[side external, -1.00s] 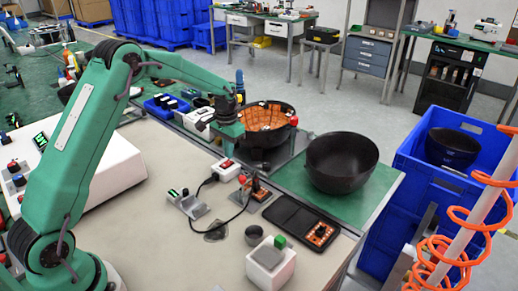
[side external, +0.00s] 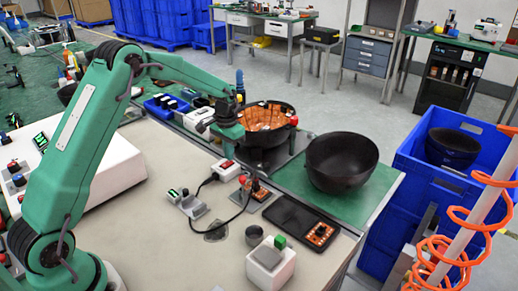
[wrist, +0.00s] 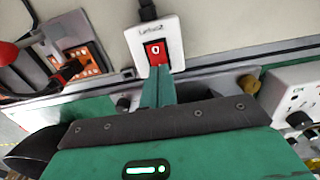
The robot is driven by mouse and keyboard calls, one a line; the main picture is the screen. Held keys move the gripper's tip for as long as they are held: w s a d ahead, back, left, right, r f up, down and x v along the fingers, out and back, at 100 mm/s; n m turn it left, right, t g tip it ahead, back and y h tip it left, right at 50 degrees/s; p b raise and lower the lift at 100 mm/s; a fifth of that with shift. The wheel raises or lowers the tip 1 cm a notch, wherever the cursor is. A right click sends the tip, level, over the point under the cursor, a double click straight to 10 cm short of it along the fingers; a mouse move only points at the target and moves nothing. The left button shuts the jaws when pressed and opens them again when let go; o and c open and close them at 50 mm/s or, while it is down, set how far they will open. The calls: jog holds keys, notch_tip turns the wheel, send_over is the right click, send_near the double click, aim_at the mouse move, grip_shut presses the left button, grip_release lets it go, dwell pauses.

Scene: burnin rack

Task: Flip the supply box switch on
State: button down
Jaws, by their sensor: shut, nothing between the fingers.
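The supply box is a small white box (side external: 225,171) with a red rocker switch, on the pale bench; a black cord plugs into it. In the wrist view, the box (wrist: 171,36) is at the top centre, and its red switch (wrist: 156,52) shows a white round mark. My gripper (wrist: 158,77) is shut and empty, its narrow green fingertips just below the switch in that picture. Whether they touch it I cannot tell. In the side view, my gripper (side external: 229,133) is above and behind the box, near the dark bowl.
A dark bowl with an orange lining (side external: 268,115) stands behind the gripper, and an empty black bowl (side external: 341,160) stands right of it on a green mat. An orange circuit board (side external: 259,192), a black meter (side external: 291,216) and a white block with a green button (side external: 270,266) are nearby.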

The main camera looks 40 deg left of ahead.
jog(key=shift+f, duration=0.6)
dwell(0.5)
jog(key=shift+r, duration=3.55)
